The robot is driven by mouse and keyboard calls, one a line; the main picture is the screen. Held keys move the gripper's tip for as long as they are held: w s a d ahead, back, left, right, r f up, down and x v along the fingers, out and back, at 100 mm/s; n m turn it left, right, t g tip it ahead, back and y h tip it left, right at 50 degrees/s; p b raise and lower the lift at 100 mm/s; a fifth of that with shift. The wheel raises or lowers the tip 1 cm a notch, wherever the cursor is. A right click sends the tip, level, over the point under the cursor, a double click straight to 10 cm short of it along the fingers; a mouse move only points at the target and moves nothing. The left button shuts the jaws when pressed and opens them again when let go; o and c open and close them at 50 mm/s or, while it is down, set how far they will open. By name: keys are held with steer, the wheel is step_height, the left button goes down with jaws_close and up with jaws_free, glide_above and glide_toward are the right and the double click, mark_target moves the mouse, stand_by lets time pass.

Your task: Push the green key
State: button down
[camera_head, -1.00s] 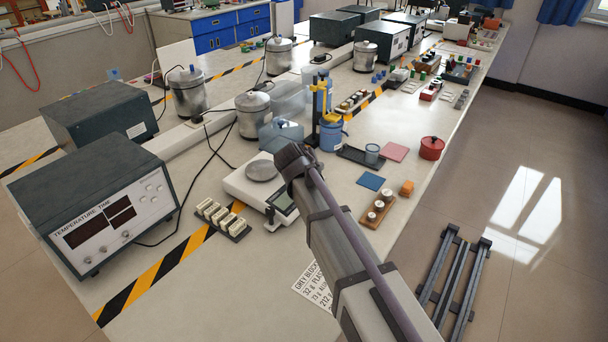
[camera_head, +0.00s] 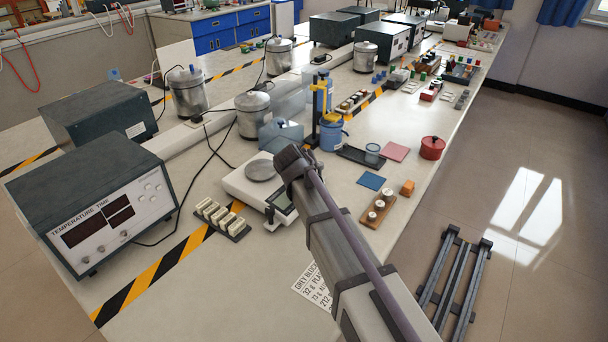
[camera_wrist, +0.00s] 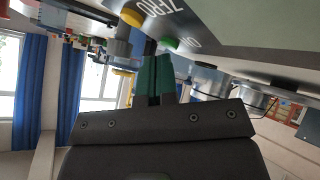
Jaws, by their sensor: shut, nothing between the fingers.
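The balance (camera_head: 243,185), white with a round grey pan (camera_head: 261,171), stands on the bench in the head view, partly behind my arm. In the wrist view its grey key panel (camera_wrist: 225,25) appears upside down at the top, with white lettering. The green key (camera_wrist: 168,43) and a yellow key (camera_wrist: 131,17) stick out from its edge. My gripper (camera_wrist: 157,57) is shut and empty, with its dark green fingertips very close to the green key. I cannot tell whether they touch it. In the head view my arm hides the fingers.
A rack of pale blocks (camera_head: 220,217) sits left of the balance. A wooden weight board (camera_head: 379,209) and a blue mat (camera_head: 371,181) lie to the right. The front bench area is mostly clear.

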steer(key=shift+d+r+p, duration=0.1)
steer(key=shift+r+p, duration=0.45)
step_height(320, 180, up, 6)
steer(key=d+p, duration=0.1)
steer(key=p, duration=0.5)
steer(key=shift+s, duration=0.4)
steer(key=shift+f, duration=0.1)
